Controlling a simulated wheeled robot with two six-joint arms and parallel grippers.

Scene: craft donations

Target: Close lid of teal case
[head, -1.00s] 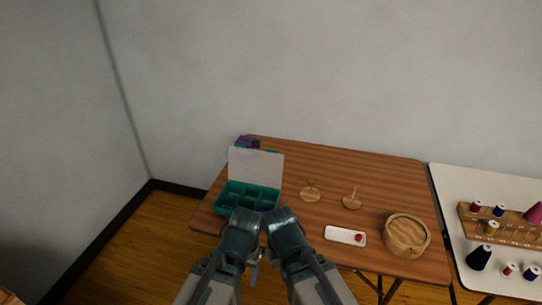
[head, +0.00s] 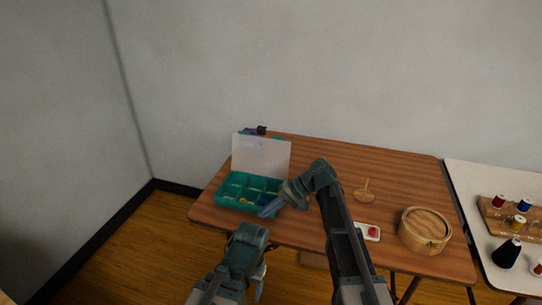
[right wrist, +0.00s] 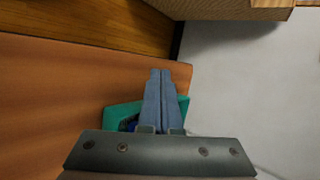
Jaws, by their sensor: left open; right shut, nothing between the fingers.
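The teal case (head: 222,198) sits at the left of the wooden table, with a divided tray holding some yellow and blue items. Its pale lid (head: 261,155) stands open, upright at the back edge. My right gripper (head: 268,211) is shut and empty at the case's front right corner; I cannot tell whether it touches. In the right wrist view its closed fingers (right wrist: 160,73) cover part of the teal case (right wrist: 121,112). My left gripper (head: 259,283) is open and empty, low in front of the table; its fingers show only partly.
On the wooden table (head: 330,155) are a purple and black item (head: 255,131) behind the lid, a wooden spindle piece (head: 366,193), a white tray with a red item (head: 373,232), and a round bamboo basket (head: 425,230). A white table (head: 478,240) with thread spools stands right.

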